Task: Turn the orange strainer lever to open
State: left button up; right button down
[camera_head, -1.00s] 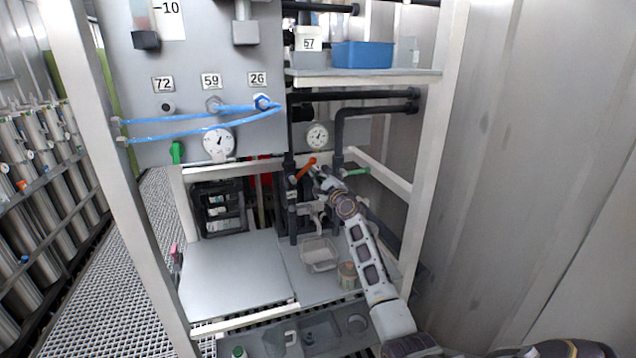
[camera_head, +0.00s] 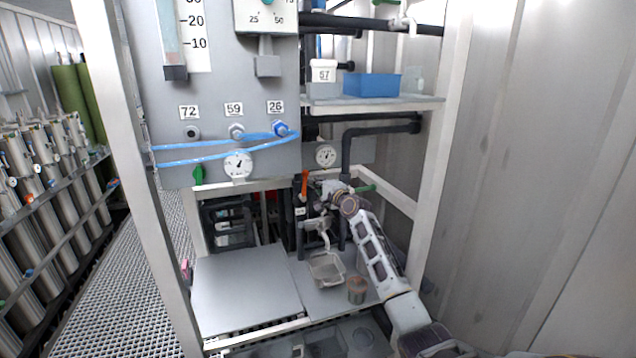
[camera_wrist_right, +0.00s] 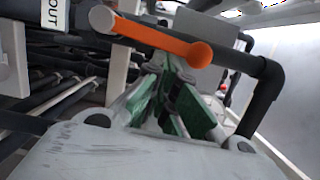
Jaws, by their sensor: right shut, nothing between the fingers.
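The orange strainer lever (camera_head: 304,184) stands near upright on the dark pipework below the panel, left of the small gauge. In the right wrist view the orange lever (camera_wrist_right: 160,38) crosses the upper middle, its rounded end to the right. My right gripper (camera_head: 317,187) is just right of the lever, shut and empty. In the right wrist view its green-padded fingers (camera_wrist_right: 172,80) point up toward the lever's rounded end. I cannot tell whether they touch it. My left gripper is not in view.
A green lever (camera_head: 365,188) is close to the right of my right gripper. A tray (camera_head: 326,284) and a metal can (camera_head: 357,290) stand on the lower shelf. The blue bin (camera_head: 372,84) is on the upper shelf. Frame posts flank the opening.

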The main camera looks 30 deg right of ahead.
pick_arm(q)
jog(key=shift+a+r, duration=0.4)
pick_arm(e)
jog(key=shift+a+r+n, duration=0.15)
jog(key=shift+a+n, duration=0.1)
jog(key=shift+n, duration=0.15)
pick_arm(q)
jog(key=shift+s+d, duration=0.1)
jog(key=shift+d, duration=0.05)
pick_arm(e)
jog(key=shift+d, duration=0.1)
